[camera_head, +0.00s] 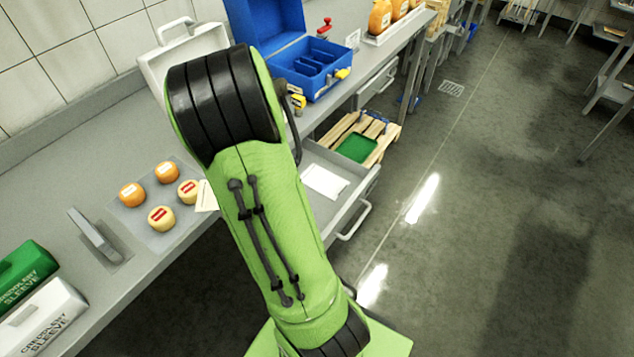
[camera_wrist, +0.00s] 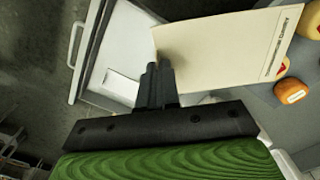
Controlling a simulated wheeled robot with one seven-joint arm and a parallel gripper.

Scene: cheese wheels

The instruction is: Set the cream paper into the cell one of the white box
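The cream paper (camera_wrist: 230,45) fills the upper middle of the wrist view, a flat sheet with a line of print along its right edge. A corner of the cream paper (camera_head: 206,197) also shows beside my arm in the head view. My gripper (camera_wrist: 156,78) has its dark fingers close together at the paper's near left edge, and it appears shut on the paper, over the counter edge and drawer. The fingers are hidden behind my arm in the head view. The white box (camera_head: 178,46), with a raised handle, stands at the back of the counter; its inside and cell one are hidden by my arm.
Several small cheese wheels (camera_head: 161,218) sit on a grey mat on the counter. A blue open case (camera_head: 318,80) stands right of the white box. An open drawer (camera_head: 343,218) holds a white sheet. Green and white sleeve boxes (camera_head: 42,318) lie at the left.

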